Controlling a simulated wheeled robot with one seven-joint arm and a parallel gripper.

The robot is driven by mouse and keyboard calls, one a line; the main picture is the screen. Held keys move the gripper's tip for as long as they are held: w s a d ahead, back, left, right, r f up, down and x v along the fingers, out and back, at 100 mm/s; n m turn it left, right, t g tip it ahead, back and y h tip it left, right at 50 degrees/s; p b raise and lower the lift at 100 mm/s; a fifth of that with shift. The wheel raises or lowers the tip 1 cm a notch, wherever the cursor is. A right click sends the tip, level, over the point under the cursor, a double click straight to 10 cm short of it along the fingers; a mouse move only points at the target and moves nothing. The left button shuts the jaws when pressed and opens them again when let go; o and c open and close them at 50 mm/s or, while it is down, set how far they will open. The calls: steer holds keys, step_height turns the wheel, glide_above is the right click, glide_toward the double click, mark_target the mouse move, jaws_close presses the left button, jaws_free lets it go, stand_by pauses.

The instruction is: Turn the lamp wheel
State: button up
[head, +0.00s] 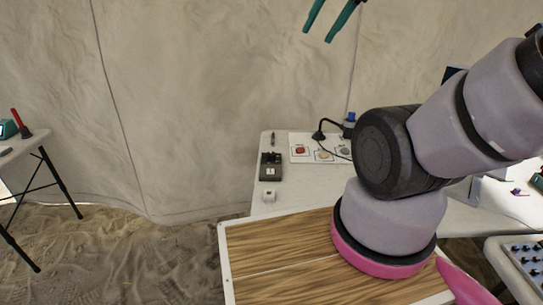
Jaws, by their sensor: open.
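My gripper (317,37) shows at the top edge of the head view as two teal fingers, apart and with nothing between them. It is high up against the tent wall, above and clear of the table. A small black bent-neck lamp (321,131) stands at the back of the white table (296,197). I cannot make out a wheel on it. A dark and blue object (349,121) stands just right of the lamp. My own arm hides much of the table's right part.
A white board (309,142) with red, tan and grey round pieces lies by the lamp. A black device (270,167) and a small white box (268,196) sit to its left. Another table (22,146) with tools is at far left. Sandy floor lies between.

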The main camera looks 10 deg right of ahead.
steer(key=o, duration=0.5)
steer(key=shift+w, duration=0.15)
steer(key=n+g+h, duration=0.2)
steer(key=n+g, duration=0.5)
steer(key=n, duration=1.3)
glide_above(271, 153)
step_height(271, 153, down, 42)
step_height(271, 153, down, 11)
steer(key=shift+a+f, duration=0.1)
jaws_close()
